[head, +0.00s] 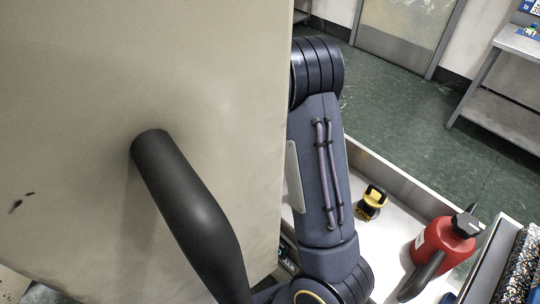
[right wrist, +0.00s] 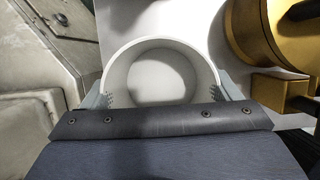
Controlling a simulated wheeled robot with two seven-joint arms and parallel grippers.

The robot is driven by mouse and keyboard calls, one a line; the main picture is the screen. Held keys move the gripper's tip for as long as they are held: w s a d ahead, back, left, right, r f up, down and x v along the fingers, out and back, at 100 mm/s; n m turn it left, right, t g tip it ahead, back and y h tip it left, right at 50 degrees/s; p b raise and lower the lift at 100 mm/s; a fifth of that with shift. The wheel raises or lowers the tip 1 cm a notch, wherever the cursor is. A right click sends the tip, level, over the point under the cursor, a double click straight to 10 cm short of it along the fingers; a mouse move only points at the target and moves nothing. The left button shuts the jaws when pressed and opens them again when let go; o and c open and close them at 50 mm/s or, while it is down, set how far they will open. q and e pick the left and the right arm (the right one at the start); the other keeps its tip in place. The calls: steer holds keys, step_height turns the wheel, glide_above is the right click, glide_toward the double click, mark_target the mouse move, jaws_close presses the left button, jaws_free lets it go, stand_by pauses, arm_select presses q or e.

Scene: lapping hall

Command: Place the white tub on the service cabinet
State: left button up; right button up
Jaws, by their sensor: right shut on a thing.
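The white tub (right wrist: 160,50) shows in the right wrist view as a round, open, apparently empty vessel seen from above. My right gripper (right wrist: 163,92) is shut on it, with a grey finger against each side of its wall. A pale flat surface (right wrist: 115,22) lies beyond the tub; I cannot tell whether the tub touches it. In the head view the right gripper and the tub are hidden. My left gripper is in neither view. I cannot tell for sure which surface is the service cabinet.
A large beige panel (head: 80,80) fills the left of the head view. A pale rimmed surface (head: 385,235) bears a red container (head: 445,245) and a yellow-black object (head: 371,202). A brass-coloured body (right wrist: 265,35) is close right of the tub. A metal table (head: 505,110) stands far right.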

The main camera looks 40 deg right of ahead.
steer(key=shift+f, duration=1.15)
steer(key=shift+f, duration=0.15)
steer(key=o, duration=1)
steer(key=shift+c, duration=0.2)
